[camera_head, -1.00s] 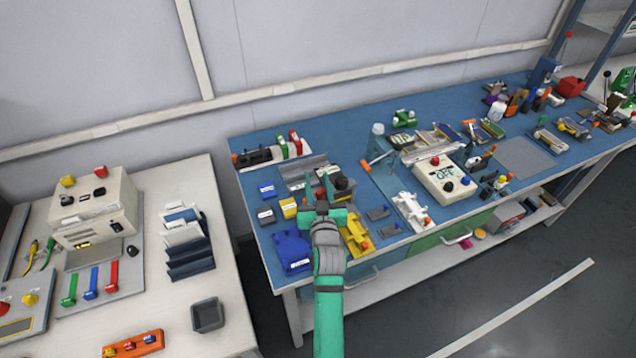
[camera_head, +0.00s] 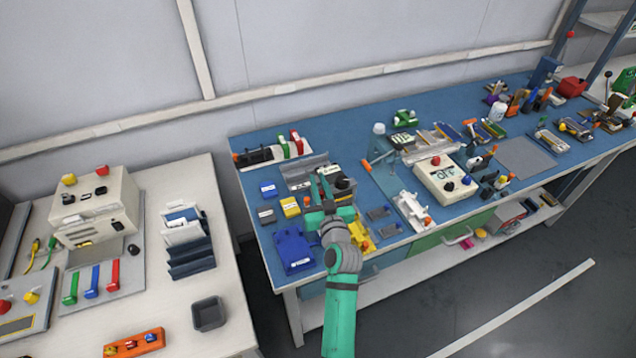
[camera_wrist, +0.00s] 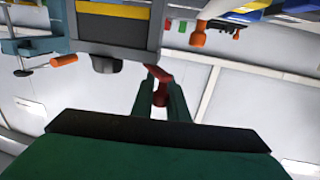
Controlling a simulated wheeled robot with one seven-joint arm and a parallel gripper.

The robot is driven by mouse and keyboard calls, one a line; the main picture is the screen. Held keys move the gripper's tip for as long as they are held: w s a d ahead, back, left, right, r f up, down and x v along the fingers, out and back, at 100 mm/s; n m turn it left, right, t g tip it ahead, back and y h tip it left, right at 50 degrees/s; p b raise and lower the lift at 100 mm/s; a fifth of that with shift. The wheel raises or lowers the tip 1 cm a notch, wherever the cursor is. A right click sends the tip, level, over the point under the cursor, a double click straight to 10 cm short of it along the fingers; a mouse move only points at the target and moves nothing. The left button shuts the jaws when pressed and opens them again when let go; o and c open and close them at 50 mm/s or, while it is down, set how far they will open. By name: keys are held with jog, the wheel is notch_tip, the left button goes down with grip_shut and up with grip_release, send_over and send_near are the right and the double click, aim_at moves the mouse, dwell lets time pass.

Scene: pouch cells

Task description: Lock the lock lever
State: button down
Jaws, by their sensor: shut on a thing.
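My gripper (camera_wrist: 160,102) is shut on a small red piece (camera_wrist: 159,74), which shows between its two green fingers in the wrist view. The piece looks like a lever handle, perhaps the lock lever, but the fingers hide most of it. It sits beside a dark grey block with a yellow stripe (camera_wrist: 115,12) and a dark round knob (camera_wrist: 105,65). In the head view my gripper (camera_head: 321,186) is over the left part of the blue bench, at a grey fixture (camera_head: 304,168). The head view does not show the lever clearly.
A blue tray (camera_head: 293,250) and a yellow holder (camera_head: 360,238) stand close to my gripper. A cream box with a display (camera_head: 444,181) is to the right. A white table (camera_head: 172,300) stands at the left, across a gap. An orange knob (camera_wrist: 198,35) shows in the wrist view.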

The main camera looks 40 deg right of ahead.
jog(key=shift+s+d+f+n+y, duration=0.1)
jog(key=shift+s+d+n+y, duration=0.1)
jog(key=shift+n+y, duration=0.3)
jog(key=shift+s+a+n+t+y, duration=0.1)
jog(key=shift+n+t+y, duration=0.3)
jog(key=shift+y, duration=0.55)
jog(key=shift+a+n+t+y, duration=0.1)
jog(key=shift+n+t+y, duration=0.1)
jog(key=shift+n+y, duration=0.6)
jog(key=c, duration=1.7)
grip_release()
jog(key=shift+c, duration=0.2)
jog(key=shift+s, duration=0.1)
jog(key=s+a, duration=0.1)
jog(key=s, duration=0.9)
jog(key=shift+s+a, duration=0.2)
jog(key=shift+s, duration=0.05)
